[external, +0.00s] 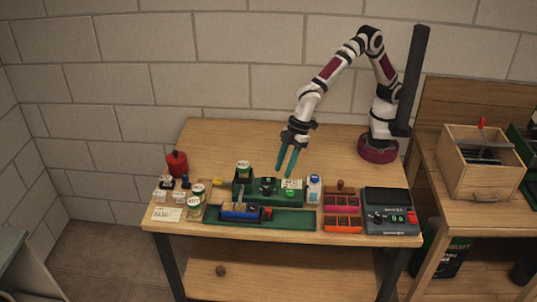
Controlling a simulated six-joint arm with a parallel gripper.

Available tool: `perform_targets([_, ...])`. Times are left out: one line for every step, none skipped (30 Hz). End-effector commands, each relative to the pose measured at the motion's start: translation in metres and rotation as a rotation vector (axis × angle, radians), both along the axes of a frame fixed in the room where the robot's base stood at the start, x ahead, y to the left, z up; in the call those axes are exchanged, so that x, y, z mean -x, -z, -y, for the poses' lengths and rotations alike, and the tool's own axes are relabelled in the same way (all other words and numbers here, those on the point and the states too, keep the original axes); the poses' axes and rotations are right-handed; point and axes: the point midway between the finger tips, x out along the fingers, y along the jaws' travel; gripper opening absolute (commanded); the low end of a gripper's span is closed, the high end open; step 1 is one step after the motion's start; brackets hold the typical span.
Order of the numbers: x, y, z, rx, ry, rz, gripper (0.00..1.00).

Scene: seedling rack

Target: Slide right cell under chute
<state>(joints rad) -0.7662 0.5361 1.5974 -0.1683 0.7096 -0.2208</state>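My gripper (286,172) hangs above the back edge of the green station, fingers pointing down. Its two teal fingers are apart with nothing visible between them. The dark green station (262,190) stands near the table's front, with a dark round part and a white label; which part is the chute I cannot tell. In front of it a blue carrier (240,212) with a red end piece (267,213) sits on the left part of a green base (295,217). The carrier's separate cells are too small to make out.
A white bottle (314,188) stands right of the station, then pink and orange-red trays (342,224) and a dark scale (391,212). Left are labelled tins (195,202), small cards and a red canister (177,163).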

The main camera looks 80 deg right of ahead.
Motion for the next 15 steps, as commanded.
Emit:
perform_targets([-0.002, 0.011, -0.001, 0.003, 0.002, -0.004, 0.39])
perform_targets([-0.004, 0.019, -0.003, 0.004, 0.002, -0.004, 0.39])
perform_targets([-0.008, 0.030, -0.006, 0.004, 0.003, -0.004, 0.39])
perform_targets([-0.010, 0.039, -0.008, 0.005, 0.003, -0.005, 0.39])
perform_targets([-0.013, 0.048, -0.011, 0.004, 0.004, -0.005, 0.39])
perform_targets([-0.016, 0.059, -0.014, 0.004, 0.005, -0.005, 0.39])
perform_targets([-0.019, 0.068, -0.017, 0.004, 0.005, -0.005, 0.39])
perform_targets([-0.021, 0.076, -0.019, 0.003, 0.006, -0.005, 0.39])
perform_targets([-0.024, 0.087, -0.022, 0.004, 0.005, -0.004, 0.39])
perform_targets([-0.027, 0.094, -0.024, 0.004, 0.006, -0.005, 0.39])
perform_targets([-0.029, 0.101, -0.026, 0.003, 0.006, -0.004, 0.39])
perform_targets([-0.031, 0.108, -0.029, 0.003, 0.006, -0.003, 0.39])
perform_targets([-0.033, 0.113, -0.030, 0.002, 0.007, -0.003, 0.39])
perform_targets([-0.034, 0.118, -0.031, 0.002, 0.007, -0.003, 0.39])
perform_targets([-0.036, 0.122, -0.033, 0.001, 0.007, -0.002, 0.39])
